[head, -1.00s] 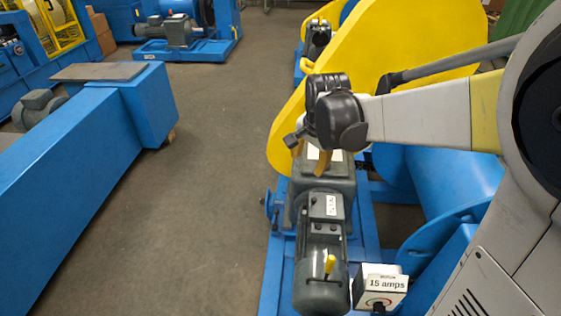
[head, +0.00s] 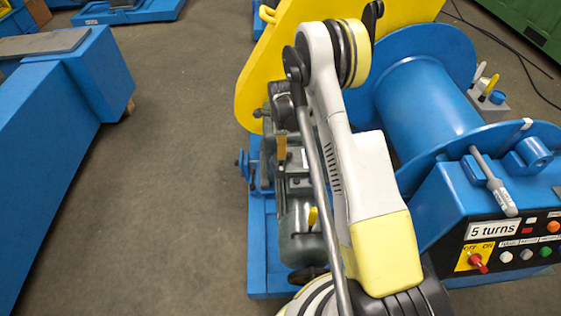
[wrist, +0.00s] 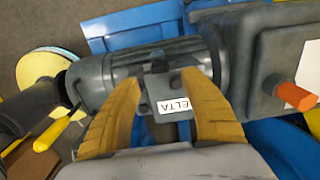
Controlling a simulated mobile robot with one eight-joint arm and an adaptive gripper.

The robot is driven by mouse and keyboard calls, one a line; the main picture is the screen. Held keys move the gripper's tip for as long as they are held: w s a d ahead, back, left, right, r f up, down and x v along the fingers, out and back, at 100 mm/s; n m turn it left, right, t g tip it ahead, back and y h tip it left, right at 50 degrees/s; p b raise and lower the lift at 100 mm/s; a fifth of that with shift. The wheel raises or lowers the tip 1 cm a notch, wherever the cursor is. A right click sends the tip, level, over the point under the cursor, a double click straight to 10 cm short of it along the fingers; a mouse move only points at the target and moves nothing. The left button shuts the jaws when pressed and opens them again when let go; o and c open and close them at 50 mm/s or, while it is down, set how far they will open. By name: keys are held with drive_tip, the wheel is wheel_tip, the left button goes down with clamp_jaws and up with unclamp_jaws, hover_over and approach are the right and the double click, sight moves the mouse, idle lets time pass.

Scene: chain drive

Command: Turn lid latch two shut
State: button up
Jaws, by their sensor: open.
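I cannot pick out a lid latch for certain. An orange peg (wrist: 310,80) sticks out of a dark grey housing at the right of the wrist view. My gripper (wrist: 160,83) is open.
The large yellow guard (head: 258,80) stands behind the motor. A blue drum (head: 425,90) and control box with a "5 turns" sign (head: 490,230) stand at the right. A blue beam (head: 50,165) lies at the left, with clear floor (head: 170,180) between.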

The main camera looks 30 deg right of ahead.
sight(281, 163)
wheel_tip(281, 163, down, 7)
drive_tip(key=shift+f+b, duration=0.15)
drive_tip(key=shift+b, duration=1.1)
clamp_jaws()
